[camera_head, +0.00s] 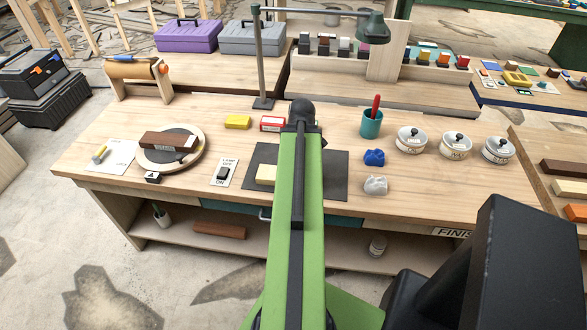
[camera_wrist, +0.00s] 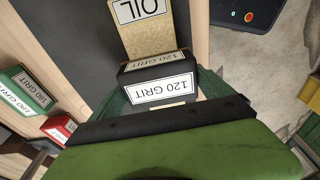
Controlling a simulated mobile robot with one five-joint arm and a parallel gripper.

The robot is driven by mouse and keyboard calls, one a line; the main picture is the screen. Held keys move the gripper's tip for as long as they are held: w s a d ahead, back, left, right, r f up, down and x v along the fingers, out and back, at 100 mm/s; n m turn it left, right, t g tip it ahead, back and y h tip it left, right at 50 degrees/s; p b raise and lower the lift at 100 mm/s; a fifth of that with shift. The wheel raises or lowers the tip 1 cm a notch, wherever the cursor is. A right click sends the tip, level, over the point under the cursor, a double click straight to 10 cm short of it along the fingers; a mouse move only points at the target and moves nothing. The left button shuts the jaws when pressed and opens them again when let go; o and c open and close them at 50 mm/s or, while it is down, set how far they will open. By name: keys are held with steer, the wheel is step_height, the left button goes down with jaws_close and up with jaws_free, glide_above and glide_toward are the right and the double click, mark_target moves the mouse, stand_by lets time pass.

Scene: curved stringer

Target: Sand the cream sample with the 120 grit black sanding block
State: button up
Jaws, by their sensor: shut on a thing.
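A black block (camera_wrist: 158,80) with white "120 GRIT" labels sits between the dark green jaws of my gripper (camera_wrist: 163,92) in the wrist view. My gripper is shut on it. A tan block marked "OIL" (camera_wrist: 150,38) is directly beyond it; I cannot tell whether they touch. In the head view a pale cream block (camera_head: 265,173) lies on a dark mat (camera_head: 330,183) on the workbench, just left of my green arm. My arm hides part of the mat, and my gripper is hidden behind the arm's far end.
In the wrist view a green block marked "180 GRIT" (camera_wrist: 24,92) and a red labelled item (camera_wrist: 60,128) lie to the left. On the workbench are a round turntable (camera_head: 172,150), a lamp post (camera_head: 262,60), a teal cup (camera_head: 371,124) and several round tins (camera_head: 411,140).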

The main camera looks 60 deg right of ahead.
steer(key=shift+w+a, duration=0.65)
steer(key=shift+w, duration=1.15)
steer(key=shift+w+a, duration=0.65)
steer(key=shift+w, duration=1.2)
steer(key=shift+w+a, duration=0.65)
steer(key=shift+w, duration=1.15)
steer(key=shift+s, duration=0.1)
step_height(320, 180, up, 6)
steer(key=p, duration=0.6)
step_height(320, 180, up, 3)
steer(key=p, duration=0.3)
